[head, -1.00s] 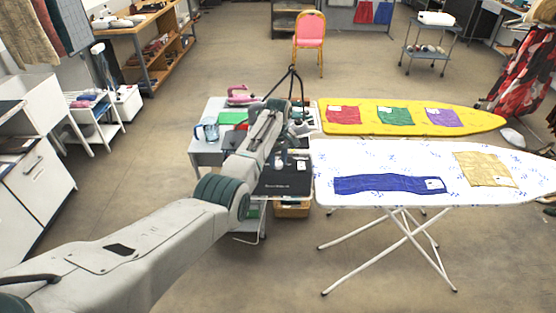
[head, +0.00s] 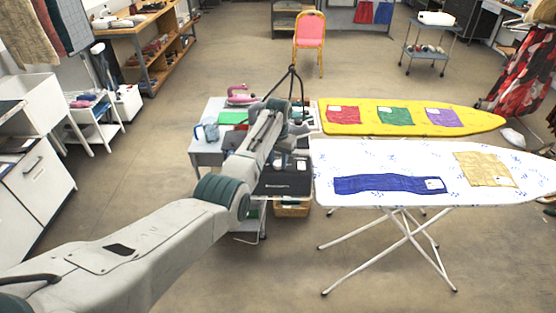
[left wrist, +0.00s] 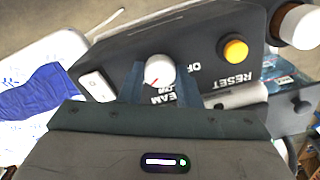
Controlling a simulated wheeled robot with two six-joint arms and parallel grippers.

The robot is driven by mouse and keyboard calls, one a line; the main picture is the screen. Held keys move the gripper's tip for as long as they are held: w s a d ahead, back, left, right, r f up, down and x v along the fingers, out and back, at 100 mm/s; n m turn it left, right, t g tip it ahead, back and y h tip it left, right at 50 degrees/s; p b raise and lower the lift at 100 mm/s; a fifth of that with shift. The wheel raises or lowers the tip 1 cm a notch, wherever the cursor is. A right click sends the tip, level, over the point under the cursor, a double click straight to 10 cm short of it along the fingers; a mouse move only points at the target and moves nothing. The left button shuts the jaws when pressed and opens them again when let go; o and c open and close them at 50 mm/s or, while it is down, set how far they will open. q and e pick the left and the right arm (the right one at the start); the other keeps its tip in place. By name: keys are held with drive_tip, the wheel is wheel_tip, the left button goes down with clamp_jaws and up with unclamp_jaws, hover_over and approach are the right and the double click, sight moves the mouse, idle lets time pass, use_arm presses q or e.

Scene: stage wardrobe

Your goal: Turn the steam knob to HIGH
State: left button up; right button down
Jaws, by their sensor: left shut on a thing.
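The steam knob (left wrist: 159,71) is a round white knob with a red pointer line, on the sloping face of a black steam unit (left wrist: 205,45). In the left wrist view the pointer runs toward the lower left. Printed letters beside it are upside down and partly covered, so the exact setting cannot be read. My left gripper (left wrist: 160,83) is shut on the knob, one finger on each side. In the head view the black unit (head: 284,184) stands beside the white ironing board, and my left arm hides the knob. My right gripper is not in view.
An orange RESET button (left wrist: 235,50) and a white rocker switch (left wrist: 97,85) sit near the knob. The white ironing board (head: 380,158) with a blue cloth (head: 385,184) is to the right. A yellow board (head: 480,121) lies behind it. Floor at front left is clear.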

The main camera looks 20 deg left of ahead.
sight(278, 163)
use_arm(q)
drive_tip(key=shift+r+m, duration=0.1)
drive_tip(key=shift+m, duration=1.1)
drive_tip(key=o, duration=1)
drive_tip(key=shift+c, duration=0.2)
wheel_tip(278, 163, up, 11)
drive_tip(key=b, duration=0.4)
drive_tip(key=shift+f, duration=0.2)
